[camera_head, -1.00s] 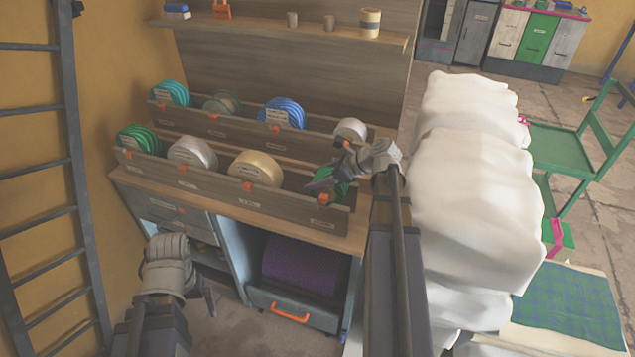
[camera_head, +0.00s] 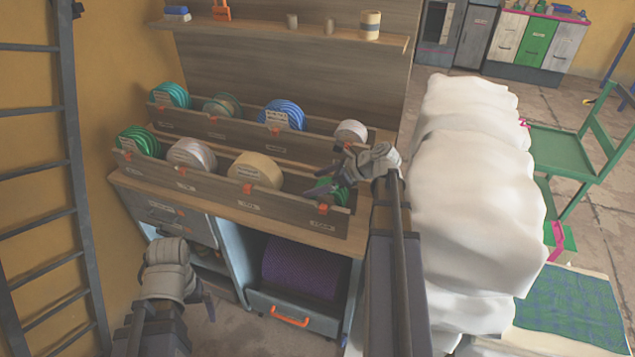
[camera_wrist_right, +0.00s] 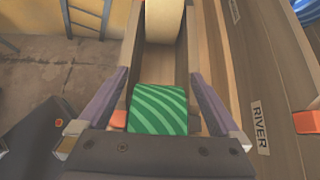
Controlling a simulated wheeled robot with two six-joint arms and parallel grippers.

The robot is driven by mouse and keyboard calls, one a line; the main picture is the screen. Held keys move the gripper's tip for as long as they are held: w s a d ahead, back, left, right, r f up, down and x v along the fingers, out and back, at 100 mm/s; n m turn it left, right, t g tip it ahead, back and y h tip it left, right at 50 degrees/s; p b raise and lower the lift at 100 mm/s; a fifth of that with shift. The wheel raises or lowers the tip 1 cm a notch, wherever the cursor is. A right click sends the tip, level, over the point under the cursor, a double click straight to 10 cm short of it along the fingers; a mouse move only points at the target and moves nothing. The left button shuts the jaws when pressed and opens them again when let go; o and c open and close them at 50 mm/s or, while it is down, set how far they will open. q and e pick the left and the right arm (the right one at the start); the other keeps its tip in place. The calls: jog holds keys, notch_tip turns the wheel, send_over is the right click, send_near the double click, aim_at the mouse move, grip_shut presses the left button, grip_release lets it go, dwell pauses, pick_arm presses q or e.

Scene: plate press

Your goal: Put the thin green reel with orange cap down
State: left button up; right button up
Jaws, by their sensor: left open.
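The green striped reel (camera_wrist_right: 158,108) sits in the right end of the front wooden trough (camera_head: 232,188), between my right gripper's fingers. In the head view the green reel (camera_head: 326,186) is partly covered by that gripper. Its orange cap cannot be told apart from the orange clips nearby. My right gripper (camera_wrist_right: 158,76) is open, with a finger on each side of the reel and a small gap to each; it also shows in the head view (camera_head: 336,172). My left gripper (camera_head: 208,302) is open and empty, low in front of the cabinet.
A cream reel (camera_head: 254,170), a grey-white reel (camera_head: 192,156) and a green reel (camera_head: 138,141) stand in the same trough. The rear trough (camera_head: 240,130) holds several reels. White covered bulk (camera_head: 465,200) stands close right of my right arm.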

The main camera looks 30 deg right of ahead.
jog(key=shift+r+p, duration=0.3)
jog(key=p+v, duration=0.8)
jog(key=v, duration=0.4)
jog(key=shift+r, duration=0.25)
jog(key=shift+f, duration=0.1)
jog(key=b+x, duration=0.7)
jog(key=x, duration=0.4)
jog(key=shift+w+a+f+b, duration=0.2)
jog(key=shift+w+f+b, duration=0.05)
jog(key=shift+b, duration=0.05)
jog(key=shift+f+b, duration=0.5)
